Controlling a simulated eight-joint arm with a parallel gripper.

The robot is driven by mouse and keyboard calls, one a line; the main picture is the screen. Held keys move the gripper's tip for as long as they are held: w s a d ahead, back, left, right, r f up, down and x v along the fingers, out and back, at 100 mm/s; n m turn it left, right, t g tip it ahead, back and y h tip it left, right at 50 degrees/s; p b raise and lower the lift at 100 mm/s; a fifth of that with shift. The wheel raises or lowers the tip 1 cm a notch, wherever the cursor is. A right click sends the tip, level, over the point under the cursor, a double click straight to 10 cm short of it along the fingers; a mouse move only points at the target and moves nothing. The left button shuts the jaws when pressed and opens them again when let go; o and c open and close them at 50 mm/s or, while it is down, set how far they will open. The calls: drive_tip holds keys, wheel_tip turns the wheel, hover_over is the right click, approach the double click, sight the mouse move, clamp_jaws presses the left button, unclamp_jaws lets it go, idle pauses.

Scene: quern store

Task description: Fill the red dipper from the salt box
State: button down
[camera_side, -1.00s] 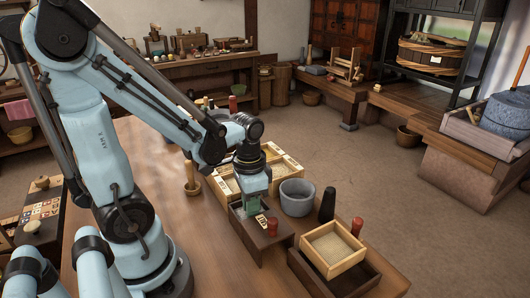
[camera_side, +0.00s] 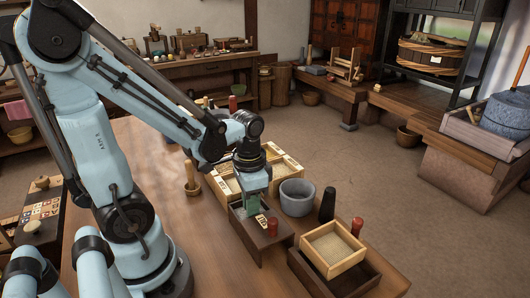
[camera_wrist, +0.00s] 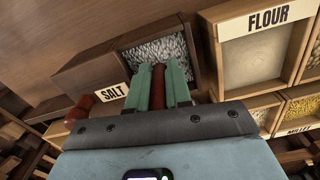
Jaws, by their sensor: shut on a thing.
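The salt box (camera_wrist: 86,75) is a dark wooden box with a SALT label and an open compartment of pale grey grains (camera_wrist: 155,48) in the wrist view. In the side view the dark salt box (camera_side: 262,245) stands under my gripper (camera_side: 252,207). My gripper (camera_wrist: 158,78) has green fingers, shut on the upright red handle of the red dipper (camera_wrist: 158,90). The fingertips overlap the salt compartment in the wrist view. The dipper's scoop end is hidden, so I cannot tell whether it holds salt. A second red knob-like piece (camera_wrist: 80,107) sits at the box's lidded end.
The pale flour box (camera_wrist: 262,58) and millet box (camera_wrist: 300,108) adjoin the salt box. In the side view, a grey stone bowl (camera_side: 297,198), a black pestle-like piece (camera_side: 327,206) and a small grain-filled wooden box (camera_side: 333,272) stand to the right. Bare tabletop (camera_side: 195,225) lies left.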

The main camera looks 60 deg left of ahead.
drive_tip(key=shift+r, duration=3.5)
